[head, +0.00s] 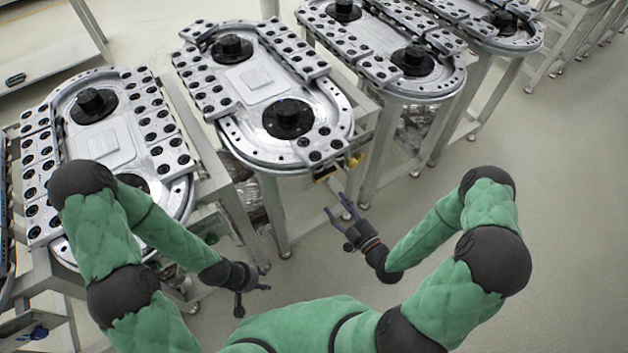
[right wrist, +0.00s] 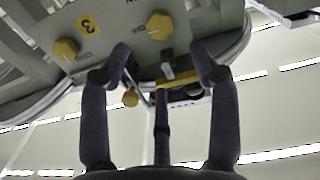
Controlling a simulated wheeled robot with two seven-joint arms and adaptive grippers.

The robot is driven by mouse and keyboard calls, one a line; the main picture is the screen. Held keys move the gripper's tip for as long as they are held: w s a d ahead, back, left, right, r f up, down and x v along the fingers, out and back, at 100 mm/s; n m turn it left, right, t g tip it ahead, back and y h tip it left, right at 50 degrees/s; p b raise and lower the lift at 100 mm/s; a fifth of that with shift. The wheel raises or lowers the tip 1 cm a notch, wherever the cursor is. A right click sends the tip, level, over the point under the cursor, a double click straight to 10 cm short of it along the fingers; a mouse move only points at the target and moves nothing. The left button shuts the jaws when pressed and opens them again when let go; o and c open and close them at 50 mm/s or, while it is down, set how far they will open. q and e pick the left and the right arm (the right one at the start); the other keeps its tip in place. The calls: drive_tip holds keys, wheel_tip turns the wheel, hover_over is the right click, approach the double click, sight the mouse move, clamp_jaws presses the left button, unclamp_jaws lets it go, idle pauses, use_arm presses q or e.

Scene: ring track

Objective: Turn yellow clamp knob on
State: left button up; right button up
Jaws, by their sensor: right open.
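In the right wrist view, two yellow knobs show on a grey panel: one at the upper middle (right wrist: 160,25), one to its left (right wrist: 65,48). Each has a small label that I cannot read, so I cannot tell which is the clamp knob. My right gripper (head: 347,213) is open and empty, below and in front of the middle track's near end. In the right wrist view its fingers (right wrist: 160,75) point at the panel, apart from both knobs. My left gripper (head: 252,287) hangs low at the left, away from the panel; its fingers are too small to judge.
The middle ring track (head: 240,150) stands on a metal frame, with a similar track (head: 70,140) to the left and more behind at the right. A yellow bar (right wrist: 178,80) and a small round yellow part (right wrist: 130,98) sit under the panel. Floor at the right is clear.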

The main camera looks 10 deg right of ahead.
sight(321, 182)
drive_tip(key=b+x, duration=0.1)
drive_tip(key=x, duration=0.9)
drive_tip(key=shift+w+f+b, duration=0.1)
drive_tip(key=shift+w+b, duration=0.2)
drive_tip(key=shift+w, duration=0.05)
drive_tip(key=shift+a, duration=0.1)
drive_tip(key=c, duration=1.1)
